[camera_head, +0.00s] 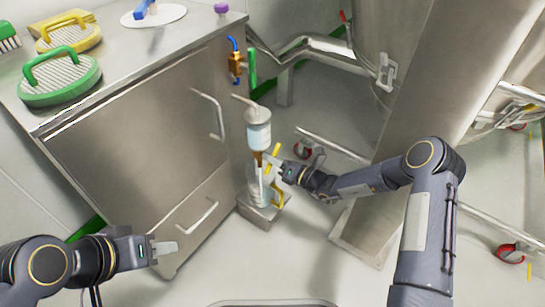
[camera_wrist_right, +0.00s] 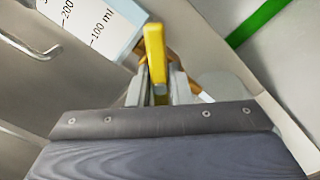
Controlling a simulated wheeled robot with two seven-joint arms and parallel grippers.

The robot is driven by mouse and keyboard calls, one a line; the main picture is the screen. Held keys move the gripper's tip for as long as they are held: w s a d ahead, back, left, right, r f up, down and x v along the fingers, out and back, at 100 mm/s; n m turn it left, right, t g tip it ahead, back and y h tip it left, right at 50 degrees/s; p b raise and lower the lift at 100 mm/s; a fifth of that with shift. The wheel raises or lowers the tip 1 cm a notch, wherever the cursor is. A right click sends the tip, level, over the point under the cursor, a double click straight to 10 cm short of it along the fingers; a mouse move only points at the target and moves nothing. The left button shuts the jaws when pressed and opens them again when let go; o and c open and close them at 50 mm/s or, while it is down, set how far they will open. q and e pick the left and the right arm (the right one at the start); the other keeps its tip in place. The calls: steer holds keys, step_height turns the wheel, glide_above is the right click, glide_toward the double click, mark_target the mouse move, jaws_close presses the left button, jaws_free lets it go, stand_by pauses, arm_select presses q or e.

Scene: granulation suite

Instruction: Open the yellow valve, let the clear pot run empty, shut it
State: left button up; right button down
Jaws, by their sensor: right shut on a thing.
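The clear pot (camera_head: 258,132) is fixed beside the cabinet's corner, with bluish-white contents. Its printed scale (camera_wrist_right: 92,25) shows in the right wrist view. Below it is a brownish outlet with the yellow valve lever (camera_head: 273,156), which stands tilted in the head view. My right gripper (camera_head: 274,167) is shut on this lever (camera_wrist_right: 155,55). A clear jug (camera_head: 259,190) with a yellow handle stands under the outlet. I cannot tell whether liquid is flowing or how full the jug is. My left gripper (camera_head: 166,248) is away at the lower left, holding nothing visible; its finger gap is unclear.
The jug stands on a low metal block (camera_head: 258,215). The steel cabinet (camera_head: 140,125) with bar handles is left of the pot; green and yellow scrubbers (camera_head: 62,80) lie on top. A large steel vessel frame (camera_head: 420,90) stands at right. The floor in front is clear.

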steer(key=n+p, duration=0.1)
steer(key=n, duration=0.3)
steer(key=shift+n+p, duration=0.3)
steer(key=shift+n, duration=1.5)
steer(key=shift+f, duration=0.1)
steer(key=c, duration=1.3)
jaws_free()
steer(key=shift+s+d, duration=0.1)
